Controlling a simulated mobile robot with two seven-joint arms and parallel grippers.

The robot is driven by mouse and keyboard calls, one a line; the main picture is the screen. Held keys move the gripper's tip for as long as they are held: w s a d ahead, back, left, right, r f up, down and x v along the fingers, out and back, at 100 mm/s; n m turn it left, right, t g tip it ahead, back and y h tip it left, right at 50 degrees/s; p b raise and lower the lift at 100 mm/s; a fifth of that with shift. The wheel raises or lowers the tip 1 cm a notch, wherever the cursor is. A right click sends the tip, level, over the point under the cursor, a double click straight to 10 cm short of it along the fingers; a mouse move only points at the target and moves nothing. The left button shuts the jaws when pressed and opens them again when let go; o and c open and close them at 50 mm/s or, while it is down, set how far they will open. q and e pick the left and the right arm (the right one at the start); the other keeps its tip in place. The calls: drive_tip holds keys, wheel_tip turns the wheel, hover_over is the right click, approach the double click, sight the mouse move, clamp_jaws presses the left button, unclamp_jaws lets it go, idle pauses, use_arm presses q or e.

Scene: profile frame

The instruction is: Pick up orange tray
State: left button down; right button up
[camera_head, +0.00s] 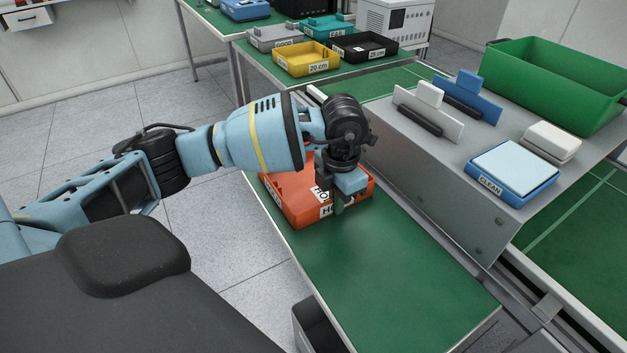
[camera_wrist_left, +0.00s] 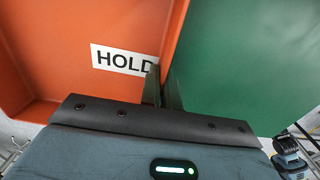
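The orange tray (camera_head: 294,190) rests on the green table top, partly covered by my left arm in the head view. It has white labels, and one reads HOLD. In the left wrist view the orange tray (camera_wrist_left: 75,25) fills the left side. My left gripper (camera_head: 339,205) points down at the tray's near right wall. In the left wrist view the fingers of the left gripper (camera_wrist_left: 163,86) stand close together on either side of that wall, pinching it. My right gripper is not seen.
The green table (camera_head: 390,270) is clear in front of the tray. A grey raised bench (camera_head: 440,170) stands to the right, holding a blue CLEAN tray (camera_head: 512,172) and a large green bin (camera_head: 560,85). Yellow (camera_head: 306,60) and black (camera_head: 362,47) trays stand behind.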

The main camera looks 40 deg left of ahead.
use_arm(q)
drive_tip(key=shift+r, duration=0.15)
drive_tip(key=shift+r, duration=0.55)
wheel_tip(320, 180, up, 2)
drive_tip(key=shift+r, duration=0.1)
drive_tip(key=s+d, duration=0.2)
drive_tip(key=d, duration=0.2)
drive_tip(key=s+d+r, duration=0.1)
drive_tip(key=s+d, duration=0.2)
drive_tip(key=d, duration=0.1)
drive_tip(key=s+d, duration=0.3)
drive_tip(key=shift+s+d+r+b, duration=0.15)
drive_tip(key=shift+s+d+b, duration=0.1)
drive_tip(key=shift+d+b, duration=0.15)
drive_tip(key=shift+s+d+r, duration=0.1)
drive_tip(key=shift+s+d, duration=0.35)
drive_tip(key=shift+d, duration=0.15)
